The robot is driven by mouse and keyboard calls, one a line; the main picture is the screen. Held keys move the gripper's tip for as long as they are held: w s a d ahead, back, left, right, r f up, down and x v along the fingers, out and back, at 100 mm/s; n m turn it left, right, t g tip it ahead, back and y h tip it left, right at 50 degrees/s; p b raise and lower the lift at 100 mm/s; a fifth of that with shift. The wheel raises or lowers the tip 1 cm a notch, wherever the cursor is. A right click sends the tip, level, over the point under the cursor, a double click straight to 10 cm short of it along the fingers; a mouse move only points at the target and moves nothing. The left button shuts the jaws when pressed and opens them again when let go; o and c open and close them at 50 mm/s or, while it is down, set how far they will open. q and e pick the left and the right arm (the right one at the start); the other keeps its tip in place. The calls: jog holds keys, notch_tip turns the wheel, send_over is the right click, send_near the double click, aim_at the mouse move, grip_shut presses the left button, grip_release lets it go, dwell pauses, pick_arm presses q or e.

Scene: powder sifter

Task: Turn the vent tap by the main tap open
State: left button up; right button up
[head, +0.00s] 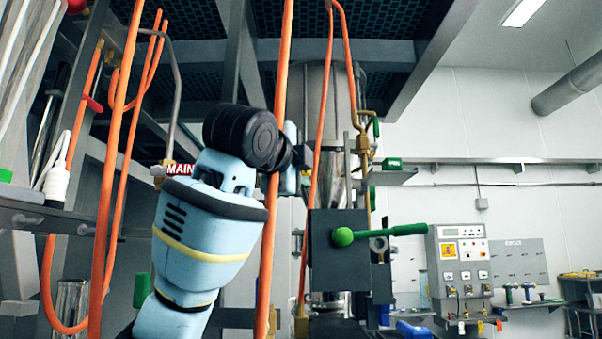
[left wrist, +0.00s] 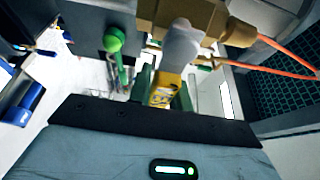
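A red sign reading MAIN (head: 180,169) is at left centre in the head view. My left arm rises from the bottom, and its gripper (head: 291,168) is beside the steel hopper, partly hidden by the wrist. Brass fittings with a green handle (head: 376,127) are just right of it; I cannot tell whether this is the vent tap. In the left wrist view, a brass block (left wrist: 185,14), a grey rounded part (left wrist: 181,44) and a yellow tag (left wrist: 163,91) lie ahead of the gripper body. I cannot see whether they touch the fingers. My right gripper is not in view.
A large green-knobbed lever (head: 378,234) sticks out right of a dark box; its green knob (left wrist: 114,39) also seems to show in the wrist view. Orange hoses (head: 122,165) hang around my arm. A control panel (head: 461,262) stands at the right.

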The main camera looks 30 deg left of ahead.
pick_arm(q)
grip_shut()
jog(key=shift+r+n, duration=0.15)
jog(key=shift+n, duration=0.15)
jog(key=s+a+r+n+y, duration=0.1)
jog(key=n+y, duration=0.3)
jog(key=n, duration=0.7)
jog(key=s+a+r+n+t+y, duration=0.1)
jog(key=a+r+n+y, duration=0.3)
jog(key=n, duration=0.7)
jog(key=shift+s+r+y, duration=0.3)
jog(key=shift+s+y, duration=0.2)
jog(key=shift+s, duration=0.05)
jog(key=shift+a, duration=0.15)
jog(key=o, duration=0.7)
grip_release()
jog(key=shift+s, duration=0.15)
